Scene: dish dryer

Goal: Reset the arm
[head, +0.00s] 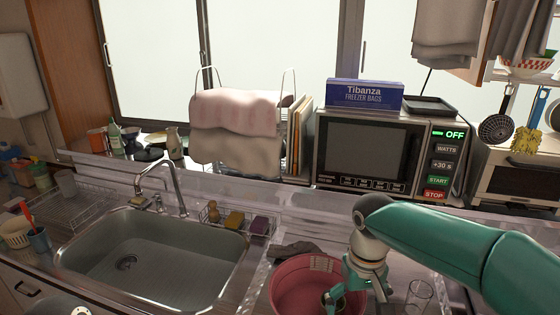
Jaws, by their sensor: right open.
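My right arm reaches in from the right, teal with a grey wrist joint. My right gripper (348,298) points down at the pink basin (284,290), over its right side. It is open, and I see nothing held in it. The fingertips are partly cut off by the bottom edge, so I cannot tell whether they touch the basin.
A steel sink (150,258) with a faucet (165,185) lies to the left. A clear glass (418,297) stands close right of my right gripper. A microwave (365,150) and a towel rack (287,85) stand behind. A dark cloth (296,249) lies behind the basin.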

